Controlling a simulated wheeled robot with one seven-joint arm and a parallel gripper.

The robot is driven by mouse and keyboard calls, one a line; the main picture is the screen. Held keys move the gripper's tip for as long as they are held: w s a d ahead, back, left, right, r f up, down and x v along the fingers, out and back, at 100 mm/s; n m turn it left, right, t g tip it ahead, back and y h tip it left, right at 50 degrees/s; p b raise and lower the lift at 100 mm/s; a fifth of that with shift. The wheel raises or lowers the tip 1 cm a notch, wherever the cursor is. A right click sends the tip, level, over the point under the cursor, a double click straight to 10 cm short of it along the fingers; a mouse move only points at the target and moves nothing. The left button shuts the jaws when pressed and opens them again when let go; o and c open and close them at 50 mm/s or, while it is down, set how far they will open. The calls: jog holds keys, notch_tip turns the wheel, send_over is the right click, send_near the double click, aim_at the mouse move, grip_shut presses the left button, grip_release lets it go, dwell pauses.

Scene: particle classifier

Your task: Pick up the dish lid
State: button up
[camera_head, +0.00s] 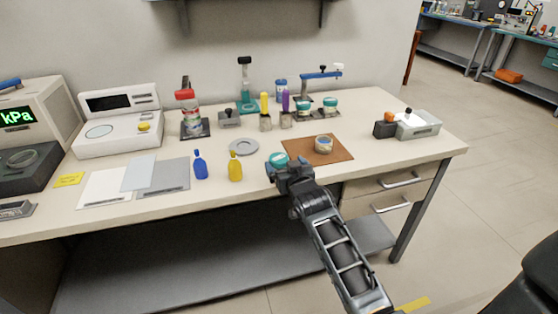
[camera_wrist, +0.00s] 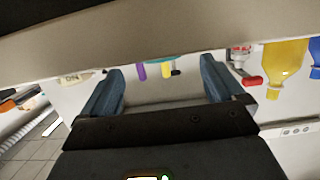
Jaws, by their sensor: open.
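A teal round lid (camera_head: 278,157) lies on the bench top just left of the brown mat, and my gripper hides part of it. A small round dish (camera_head: 323,143) with a pale rim sits on the brown mat (camera_head: 338,153). My gripper (camera_head: 286,164) is open and empty at the lid's near side in the head view. In the upside-down wrist view the two blue-grey fingers (camera_wrist: 162,70) stand wide apart. A thin teal sliver (camera_wrist: 158,59), probably the lid's edge, shows between them. I cannot tell whether the fingers touch the lid.
A yellow bottle (camera_head: 235,167) and a blue bottle (camera_head: 200,165) stand left of my gripper. A grey ring (camera_head: 244,147) lies behind. The bench's right front is clear.

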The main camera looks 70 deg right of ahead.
aim_at(279, 158)
jog(key=shift+x, duration=1.9)
jog(key=shift+w+a+f, duration=0.1)
jog(key=shift+a, duration=0.05)
jog(key=shift+c, duration=0.3)
jog(key=c, duration=1.1)
